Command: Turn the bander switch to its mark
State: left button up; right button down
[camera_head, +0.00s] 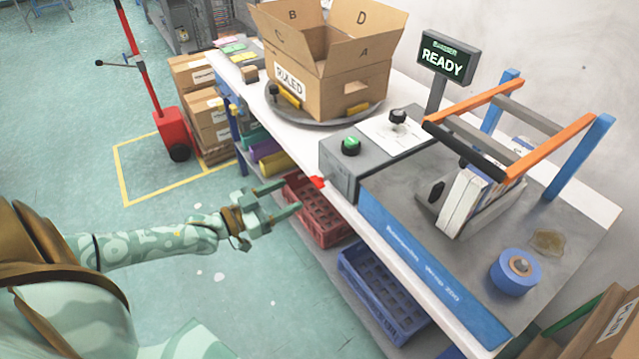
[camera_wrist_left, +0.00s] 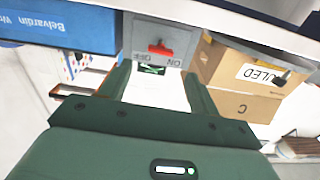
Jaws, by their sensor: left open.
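The bander switch (camera_head: 316,182) is a small red handle on the front of the grey control box (camera_head: 342,172). In the left wrist view the red switch (camera_wrist_left: 160,48) lies level across the picture on a grey panel, with ON and OFF lettering upside down below it. My left gripper (camera_head: 290,196) is open and empty, its two fingers pointing at the switch from the left, a little short of it. In the left wrist view the fingers (camera_wrist_left: 155,80) stand apart with the switch beyond them. I cannot tell which lettering is the mark. My right gripper is not in view.
A green button (camera_head: 351,146) and a black knob (camera_head: 398,117) sit on top of the box. The display (camera_head: 447,57) reads READY. An open carton (camera_head: 345,88) stands behind. Red (camera_head: 318,222) and blue (camera_head: 380,290) crates sit below the bench.

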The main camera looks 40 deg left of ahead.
aim_at(314, 184)
pick_arm(q)
jog(key=b+x, duration=0.2)
jog(key=x, duration=0.7)
jog(key=shift+w+d+f, duration=0.1)
jog(key=shift+w, duration=0.25)
jog(key=shift+c, duration=0.3)
jog(key=c, duration=0.9)
